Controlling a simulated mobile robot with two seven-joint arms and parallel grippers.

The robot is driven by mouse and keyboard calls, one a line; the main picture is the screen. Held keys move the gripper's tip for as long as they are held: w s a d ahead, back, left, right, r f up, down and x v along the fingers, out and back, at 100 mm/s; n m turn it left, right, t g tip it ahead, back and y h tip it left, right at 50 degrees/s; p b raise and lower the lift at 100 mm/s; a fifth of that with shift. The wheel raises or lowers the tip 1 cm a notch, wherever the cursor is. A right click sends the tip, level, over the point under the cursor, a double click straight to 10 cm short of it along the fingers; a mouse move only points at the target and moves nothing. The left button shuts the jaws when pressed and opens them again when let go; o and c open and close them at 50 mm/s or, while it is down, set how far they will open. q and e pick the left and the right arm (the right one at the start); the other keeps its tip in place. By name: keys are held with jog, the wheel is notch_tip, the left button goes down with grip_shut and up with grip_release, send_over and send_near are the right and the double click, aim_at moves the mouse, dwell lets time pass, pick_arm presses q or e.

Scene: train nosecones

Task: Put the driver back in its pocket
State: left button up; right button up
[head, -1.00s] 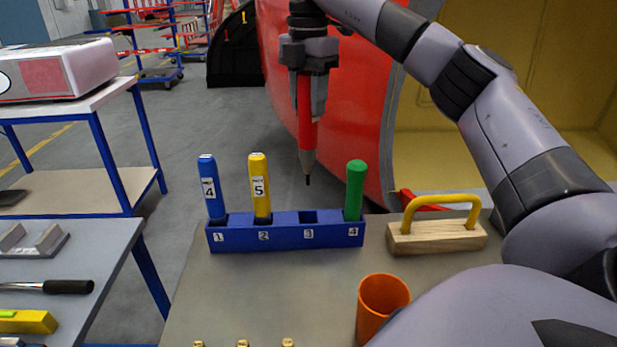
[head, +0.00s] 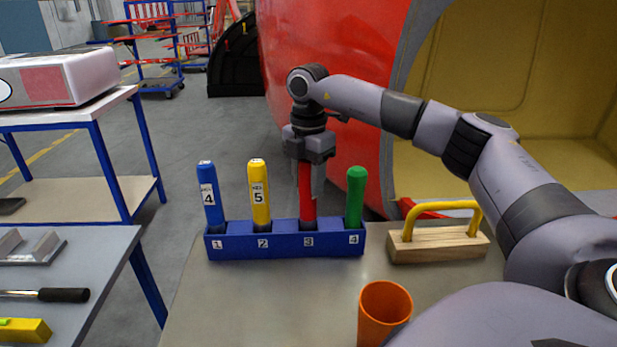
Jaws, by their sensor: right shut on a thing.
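The red driver (head: 307,196) stands upright with its lower end in pocket 3 of the blue rack (head: 285,249). My right gripper (head: 306,178) is shut on the upper part of the driver, pointing down from above. The driver's tip is hidden inside the rack. A blue driver (head: 210,192) stands in pocket 1, a yellow driver (head: 259,192) in pocket 2 and a green driver (head: 355,195) in pocket 4. My left gripper is not in view.
A wooden block with a yellow handle (head: 440,238) lies right of the rack. An orange cup (head: 384,311) stands in front. A red curved nosecone (head: 335,70) rises behind. The bench left of the cup is clear.

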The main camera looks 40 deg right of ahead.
jog(key=shift+f, duration=0.1)
jog(key=o, duration=1.1)
jog(key=shift+f, duration=0.1)
notch_tip(320, 180, up, 12)
jog(key=shift+r, duration=0.2)
